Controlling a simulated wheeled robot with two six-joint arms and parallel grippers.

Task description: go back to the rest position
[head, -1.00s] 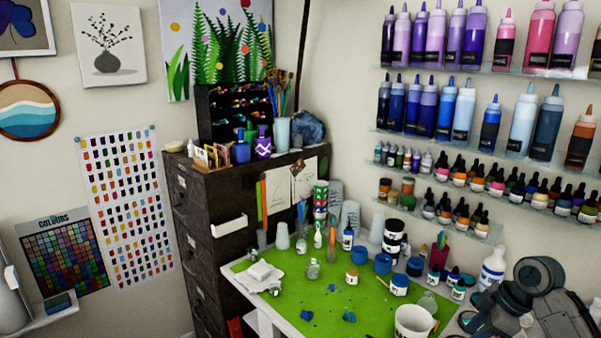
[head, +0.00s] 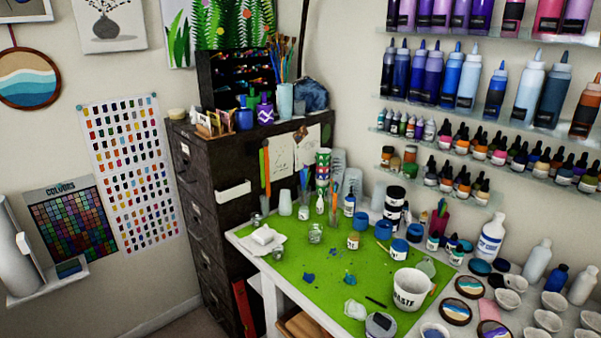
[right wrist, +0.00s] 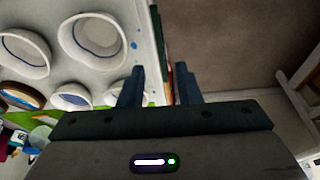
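My right gripper (right wrist: 160,88) shows in the right wrist view with its two dark fingers apart and nothing between them. It is over the edge of the white table, with cups to its left in that picture and the floor to its right. The head view shows neither of my grippers. The white table (head: 262,266) with its green mat (head: 290,268) stands in the lower middle of the head view.
A white waste cup (head: 409,290) stands on the mat near the front right. Several bowls (head: 548,320) and coasters (head: 456,312) crowd the right side. A dark cabinet (head: 208,180) stands behind the table's left end. Bare floor (right wrist: 225,45) shows beyond the table edge.

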